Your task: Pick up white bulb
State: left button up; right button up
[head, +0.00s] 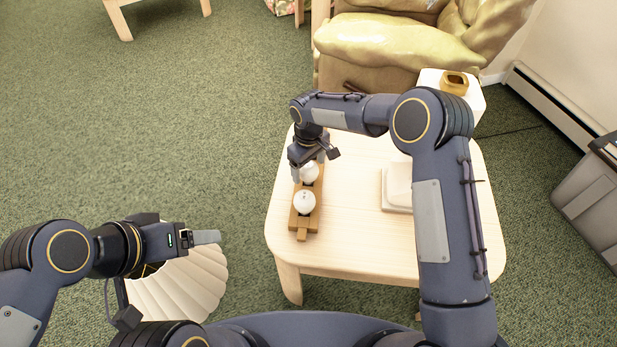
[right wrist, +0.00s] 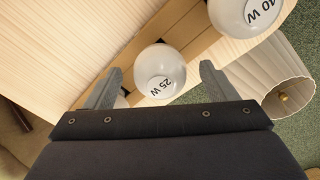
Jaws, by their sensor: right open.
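The far bulb (head: 309,172) is partly hidden by my right gripper (head: 308,166). In the right wrist view the bulb marked 25 W (right wrist: 160,70) lies between the open fingers of my right gripper (right wrist: 161,69), with gaps on both sides. The near bulb (head: 304,203) is clear of the gripper; it shows at the top of the right wrist view, marked 40 W (right wrist: 245,14). My left gripper (head: 206,237) is away to the left, over the floor beside a lampshade; its opening is unclear.
The table (head: 345,235) also bears a pale square object (head: 397,187) right of the holder. A cream pleated lampshade (head: 185,285) is at lower left. A grey bin (head: 590,205) is right.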

notch_tip(320, 180, down, 4)
jog(key=shift+s+d+f, duration=0.1)
jog(key=shift+f, duration=0.05)
jog(key=c, duration=1)
jog(key=shift+r, duration=0.2)
notch_tip(320, 180, up, 10)
jog(key=shift+f, duration=0.1)
